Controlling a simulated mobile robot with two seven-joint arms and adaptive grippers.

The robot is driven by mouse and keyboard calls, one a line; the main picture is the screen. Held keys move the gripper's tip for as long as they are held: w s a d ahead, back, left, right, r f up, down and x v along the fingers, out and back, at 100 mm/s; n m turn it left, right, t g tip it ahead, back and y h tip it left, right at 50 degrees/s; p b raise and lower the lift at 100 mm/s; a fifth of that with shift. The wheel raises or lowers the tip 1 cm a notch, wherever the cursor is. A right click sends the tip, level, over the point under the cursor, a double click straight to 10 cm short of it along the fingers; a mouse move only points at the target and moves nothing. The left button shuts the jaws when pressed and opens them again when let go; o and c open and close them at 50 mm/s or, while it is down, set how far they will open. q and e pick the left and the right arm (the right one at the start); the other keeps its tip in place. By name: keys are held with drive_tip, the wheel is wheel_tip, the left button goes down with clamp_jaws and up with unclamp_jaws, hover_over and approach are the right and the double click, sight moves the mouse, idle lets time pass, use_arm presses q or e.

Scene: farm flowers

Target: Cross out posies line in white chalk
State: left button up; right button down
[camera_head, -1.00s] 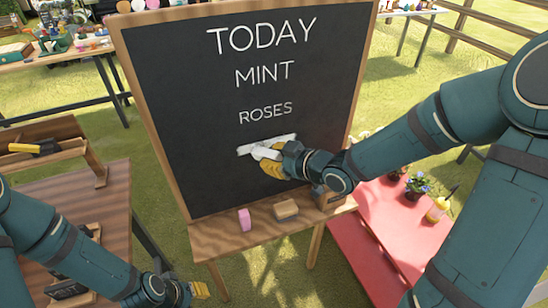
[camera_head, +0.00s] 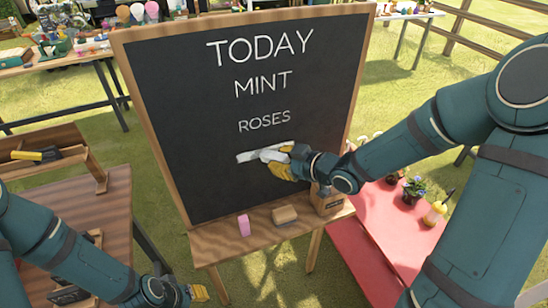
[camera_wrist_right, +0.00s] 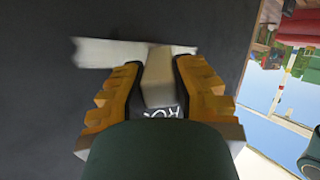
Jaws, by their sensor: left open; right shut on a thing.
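The blackboard (camera_head: 215,110) reads TODAY, MINT and ROSES in white. Below ROSES is a thick white chalk band (camera_head: 246,157), slanting slightly up to the right; no posies lettering is legible there. My right gripper (camera_head: 277,160) is shut on a white chalk stick (camera_head: 268,156) and sits at the band's right part. In the right wrist view the chalk (camera_wrist_right: 158,75) is between the yellow fingers, its tip over the white band (camera_wrist_right: 110,53); I cannot tell whether it touches the board. My left gripper (camera_head: 198,292) is open and empty, low at the left, away from the board.
The board's wooden ledge (camera_head: 225,250) carries a pink block (camera_head: 244,225), a tan block (camera_head: 284,215) and a brown box (camera_head: 326,200). A wooden table (camera_head: 115,215) stands left. A red table (camera_head: 400,235) with potted plants (camera_head: 414,190) is right.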

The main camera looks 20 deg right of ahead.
drive_tip(key=shift+d+p, duration=0.3)
drive_tip(key=shift+d, duration=0.35)
drive_tip(key=shift+a, duration=0.1)
drive_tip(key=shift+a+f+b, duration=0.1)
drive_tip(key=shift+a+b, duration=0.55)
drive_tip(key=shift+b, duration=0.1)
drive_tip(key=shift+a+b, duration=0.85)
drive_tip(key=shift+a, duration=0.4)
drive_tip(key=shift+s, duration=0.1)
